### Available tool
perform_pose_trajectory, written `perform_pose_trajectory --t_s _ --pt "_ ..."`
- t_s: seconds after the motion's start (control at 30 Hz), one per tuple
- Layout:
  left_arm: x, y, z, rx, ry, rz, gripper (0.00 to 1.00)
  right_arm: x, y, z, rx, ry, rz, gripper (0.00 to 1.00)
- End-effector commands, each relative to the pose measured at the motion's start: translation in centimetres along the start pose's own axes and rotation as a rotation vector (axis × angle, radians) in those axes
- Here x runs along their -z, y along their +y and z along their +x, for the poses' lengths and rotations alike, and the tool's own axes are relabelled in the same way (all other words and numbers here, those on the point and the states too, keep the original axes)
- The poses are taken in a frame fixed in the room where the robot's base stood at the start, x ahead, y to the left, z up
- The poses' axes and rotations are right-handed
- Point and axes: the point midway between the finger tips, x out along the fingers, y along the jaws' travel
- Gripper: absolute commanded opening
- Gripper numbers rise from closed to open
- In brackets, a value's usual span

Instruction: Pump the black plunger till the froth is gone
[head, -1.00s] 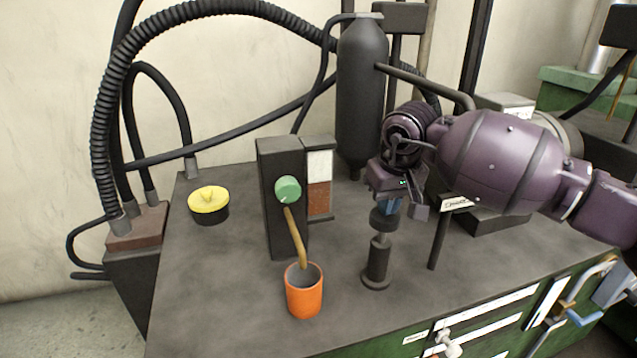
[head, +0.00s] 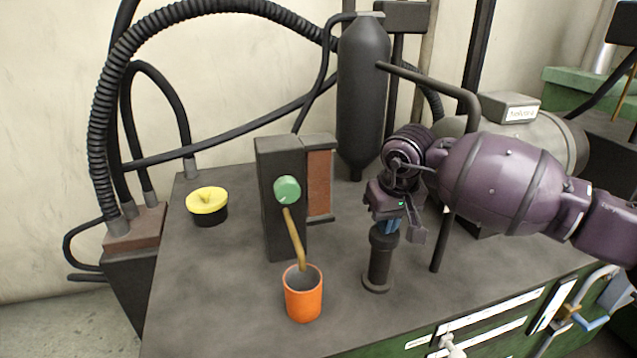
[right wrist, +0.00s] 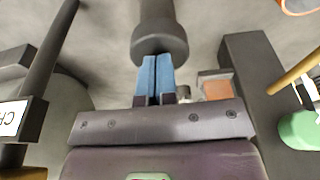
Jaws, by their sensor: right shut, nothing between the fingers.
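The black plunger (head: 379,262) stands upright on the bench, with its knob down on its base and no rod showing. My right gripper (head: 389,227) is shut and empty, its blue fingertips pointing down onto the knob. In the right wrist view the fingers (right wrist: 157,78) are together at the round plunger knob (right wrist: 160,42). The sight window (head: 319,185) on the side of the dark box (head: 281,215) shows reddish brown over its full height, with no white froth visible. My left gripper is not in view.
A green knob (head: 287,190) and a tan spout are on the dark box, above an orange cup (head: 303,294). A yellow-topped pot (head: 207,205) stands at left. A dark cylinder (head: 362,100) and a grey motor (head: 520,140) are behind. The bench's front left is clear.

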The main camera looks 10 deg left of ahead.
Motion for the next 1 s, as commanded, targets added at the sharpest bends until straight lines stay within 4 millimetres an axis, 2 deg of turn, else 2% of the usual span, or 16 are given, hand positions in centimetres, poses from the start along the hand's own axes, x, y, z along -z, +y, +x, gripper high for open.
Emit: perform_pose_trajectory --t_s 0.03,0.17,0.8,1.0 --pt "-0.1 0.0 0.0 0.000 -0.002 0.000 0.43 -0.2 -0.1 0.4 0.002 -0.008 -0.001 0.00" --pt "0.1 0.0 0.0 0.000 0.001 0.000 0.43 -0.1 -0.1 0.1 0.001 -0.007 -0.002 0.00" --pt "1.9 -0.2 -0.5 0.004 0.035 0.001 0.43 1.0 0.0 -5.2 -0.001 -0.002 -0.001 0.00" --pt "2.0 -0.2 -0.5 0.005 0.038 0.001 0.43 1.1 0.0 -5.8 0.000 -0.002 -0.001 0.00"
